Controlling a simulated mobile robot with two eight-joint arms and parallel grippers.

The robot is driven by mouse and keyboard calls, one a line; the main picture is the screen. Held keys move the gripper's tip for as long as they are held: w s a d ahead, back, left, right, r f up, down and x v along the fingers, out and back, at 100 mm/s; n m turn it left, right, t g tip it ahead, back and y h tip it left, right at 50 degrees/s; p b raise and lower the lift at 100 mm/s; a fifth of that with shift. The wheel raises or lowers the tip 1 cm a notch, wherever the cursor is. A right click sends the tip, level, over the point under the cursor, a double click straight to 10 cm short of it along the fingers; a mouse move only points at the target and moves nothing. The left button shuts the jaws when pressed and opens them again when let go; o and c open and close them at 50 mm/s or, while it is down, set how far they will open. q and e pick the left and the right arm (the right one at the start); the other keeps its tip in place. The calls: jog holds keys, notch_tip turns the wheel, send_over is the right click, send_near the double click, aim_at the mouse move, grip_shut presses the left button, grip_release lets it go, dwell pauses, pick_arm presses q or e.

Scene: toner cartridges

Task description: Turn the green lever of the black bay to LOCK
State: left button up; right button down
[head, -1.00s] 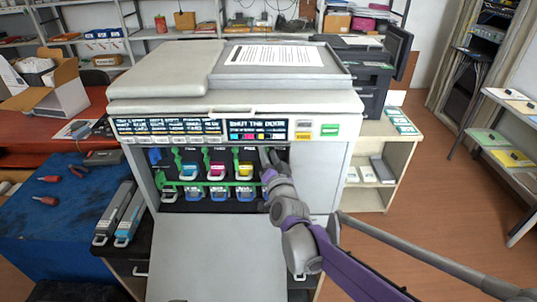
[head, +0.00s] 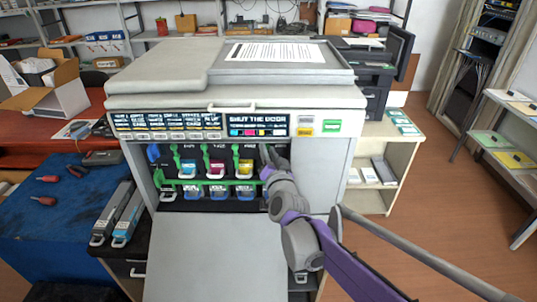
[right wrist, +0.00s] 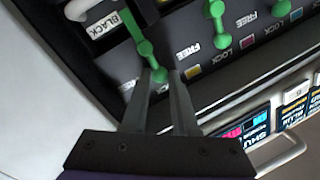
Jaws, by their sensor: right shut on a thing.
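The open printer (head: 235,202) shows a row of bays with green levers. The black bay is at the right end, mostly hidden behind my right gripper (head: 266,158) in the head view. In the right wrist view, the BLACK label (right wrist: 92,28) is beside the green lever (right wrist: 142,45) of that bay. My right gripper (right wrist: 168,92) is shut on this lever's end, with one finger on each side. The lever slants toward the fingers. No FREE or LOCK mark for this bay can be made out. My left gripper is not in view.
The yellow bay's green lever (right wrist: 217,10) stands close beside, with FREE and LOCK labels near it. The lowered front door (head: 215,255) lies below the bays. Grey cartridges (head: 118,212) lie on the left. The printer's panel (head: 200,127) overhangs the bays.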

jog(key=c, duration=1)
grip_release()
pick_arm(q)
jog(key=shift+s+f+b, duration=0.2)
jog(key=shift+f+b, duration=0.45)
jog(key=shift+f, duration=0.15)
pick_arm(e)
jog(key=v, duration=1)
jog(key=shift+s, duration=0.4)
